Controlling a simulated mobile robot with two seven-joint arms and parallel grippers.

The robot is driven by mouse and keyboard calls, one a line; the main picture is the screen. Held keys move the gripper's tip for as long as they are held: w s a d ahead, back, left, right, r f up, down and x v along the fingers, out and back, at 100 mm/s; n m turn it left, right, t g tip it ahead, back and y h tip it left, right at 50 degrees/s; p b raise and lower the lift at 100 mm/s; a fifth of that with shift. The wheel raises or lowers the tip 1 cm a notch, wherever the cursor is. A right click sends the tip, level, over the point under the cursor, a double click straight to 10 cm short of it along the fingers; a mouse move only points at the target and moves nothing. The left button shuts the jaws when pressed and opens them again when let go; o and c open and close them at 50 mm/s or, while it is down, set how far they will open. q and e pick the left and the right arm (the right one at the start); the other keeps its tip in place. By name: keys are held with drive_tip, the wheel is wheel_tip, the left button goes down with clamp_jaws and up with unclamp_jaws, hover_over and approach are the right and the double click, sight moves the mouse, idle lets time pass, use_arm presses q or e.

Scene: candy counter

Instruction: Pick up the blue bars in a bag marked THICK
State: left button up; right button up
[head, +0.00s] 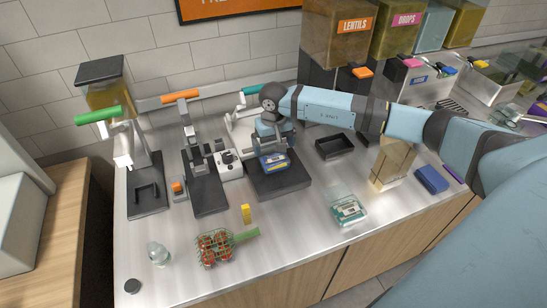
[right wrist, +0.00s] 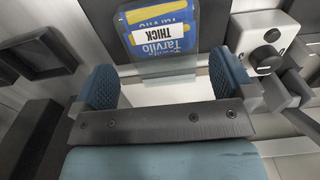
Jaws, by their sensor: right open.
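The bag of blue bars (head: 274,161) has a blue and yellow face and sits at the black-based machine (head: 283,185) in the middle of the counter. In the right wrist view the bag (right wrist: 160,28) shows a white label reading THICK, and its clear edge reaches toward the space between my fingers. My right gripper (head: 271,147) is over the bag in the head view. In the right wrist view the gripper (right wrist: 163,82) is open, with one blue pad on each side and nothing clamped. I cannot tell whether the pads touch the bag. My left gripper is not in view.
A black tray (head: 335,147), a teal-labelled bag (head: 348,210) and a blue box (head: 431,179) lie to the right. A net bag of red items (head: 216,246), a yellow block (head: 246,214) and a glass jar (head: 158,254) are in front. Lever machines stand left.

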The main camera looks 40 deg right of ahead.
sight(274, 155)
drive_tip(key=shift+s+f+p, duration=0.15)
drive_tip(key=shift+f+p, duration=0.2)
drive_tip(key=shift+f, duration=0.25)
wheel_tip(274, 155, down, 4)
drive_tip(key=shift+a+r+p, duration=0.1)
drive_tip(key=shift+r+p, duration=0.1)
drive_tip(key=shift+p, duration=0.45)
drive_tip(key=shift+f, duration=0.4)
drive_tip(key=shift+c, duration=0.5)
drive_tip(key=c, duration=0.6)
drive_tip(key=shift+r, duration=0.1)
drive_tip(key=shift+c, duration=0.2)
